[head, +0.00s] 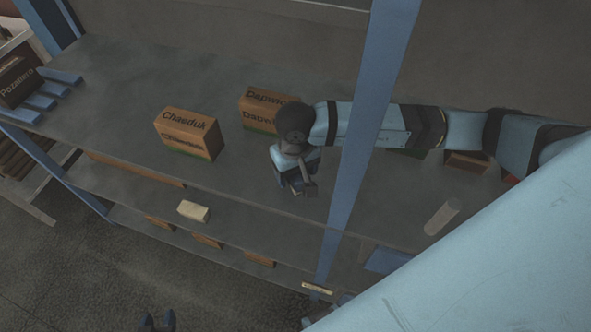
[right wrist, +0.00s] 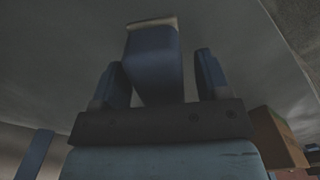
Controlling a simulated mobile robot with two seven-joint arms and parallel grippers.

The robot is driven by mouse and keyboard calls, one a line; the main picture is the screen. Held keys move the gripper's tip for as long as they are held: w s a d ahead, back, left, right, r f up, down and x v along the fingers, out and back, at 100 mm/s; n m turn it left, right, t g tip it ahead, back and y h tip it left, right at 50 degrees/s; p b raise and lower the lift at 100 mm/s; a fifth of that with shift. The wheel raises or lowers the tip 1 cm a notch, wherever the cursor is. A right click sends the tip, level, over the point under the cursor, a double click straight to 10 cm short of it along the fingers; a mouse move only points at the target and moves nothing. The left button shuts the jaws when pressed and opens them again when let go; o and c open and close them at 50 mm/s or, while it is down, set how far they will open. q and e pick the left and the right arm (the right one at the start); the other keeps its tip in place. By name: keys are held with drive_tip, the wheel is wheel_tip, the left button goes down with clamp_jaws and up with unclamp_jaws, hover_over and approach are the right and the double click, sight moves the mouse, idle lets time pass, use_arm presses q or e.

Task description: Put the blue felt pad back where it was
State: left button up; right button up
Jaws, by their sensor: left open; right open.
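My right gripper (head: 304,187) hangs over the front part of the upper shelf (head: 240,180). In the right wrist view its fingers (right wrist: 160,78) are apart. A dark blue block with a pale tan end (right wrist: 153,62) stands between them, with a gap on the right side. It may be the blue felt pad; I cannot tell for sure, nor whether it touches the left finger. In the head view it is mostly hidden by the gripper. Two dark blue fingertips of my left gripper (head: 158,320) show apart at the bottom edge, empty over the floor.
A Chaeduk box (head: 188,134) and a Dapwick box (head: 262,108) stand on the upper shelf. A cream block (head: 194,211) is on the lower level. A blue upright (head: 362,150) crosses in front of my right arm.

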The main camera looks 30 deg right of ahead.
wheel_tip(320, 180, up, 11)
drive_tip(key=shift+r+b, duration=0.1)
drive_tip(key=shift+b, duration=0.6)
drive_tip(key=shift+r, duration=0.35)
